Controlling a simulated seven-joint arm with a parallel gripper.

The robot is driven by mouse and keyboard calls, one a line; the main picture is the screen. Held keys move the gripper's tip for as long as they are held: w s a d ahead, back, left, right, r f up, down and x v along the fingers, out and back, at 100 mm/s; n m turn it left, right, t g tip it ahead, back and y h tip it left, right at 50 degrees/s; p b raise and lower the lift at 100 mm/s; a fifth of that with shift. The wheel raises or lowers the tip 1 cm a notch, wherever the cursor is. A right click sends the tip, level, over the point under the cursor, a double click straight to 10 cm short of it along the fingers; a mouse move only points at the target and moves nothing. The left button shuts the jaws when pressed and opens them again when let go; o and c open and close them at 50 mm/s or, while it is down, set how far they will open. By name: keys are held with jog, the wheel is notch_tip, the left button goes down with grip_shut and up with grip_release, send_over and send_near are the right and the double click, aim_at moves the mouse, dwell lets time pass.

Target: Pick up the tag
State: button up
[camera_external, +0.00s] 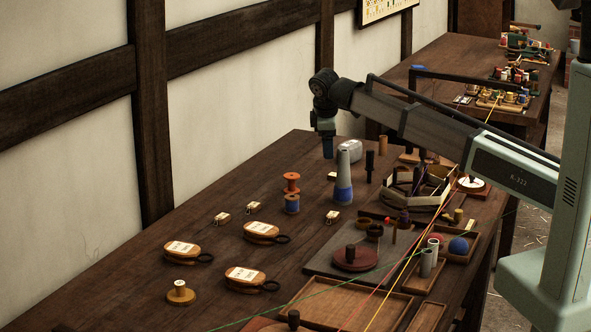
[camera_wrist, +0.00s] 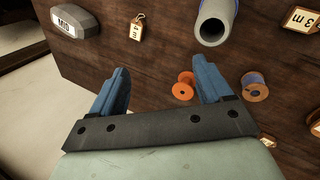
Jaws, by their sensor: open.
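Several small cream tags with brass-coloured fittings lie on the dark table. One tag (camera_external: 333,176) is beside the grey cone; it shows near the top of the wrist view (camera_wrist: 136,27). Another tag (camera_external: 332,216) lies nearer the front and shows at the wrist view's upper right (camera_wrist: 302,18).
A grey cone with a blue base (camera_external: 344,182) stands close to the first tag. A grey block marked MID (camera_wrist: 75,21) is behind it. An orange spool (camera_external: 291,183) and a blue spool (camera_external: 291,205) stand left. Wooden oval pieces (camera_external: 262,232) and trays (camera_external: 345,304) occupy the front.

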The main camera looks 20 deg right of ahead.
jog(key=s+a+f+g, duration=0.1)
jog(key=s+a, duration=0.2)
jog(key=s, duration=0.3)
jog(key=m+g+y, duration=0.2)
jog(key=m+g, duration=0.1)
send_over(334, 215)
jog(key=f, duration=0.7)
jog(key=shift+s+d, duration=0.15)
jog(key=shift+s, duration=0.2)
jog(key=shift+w+f, duration=0.15)
jog(key=shift+f, duration=1.25)
jog(key=shift+w+f, duration=0.15)
jog(key=shift+f, duration=1.2)
jog(key=c, duration=1.1)
jog(key=shift+r, duration=0.15)
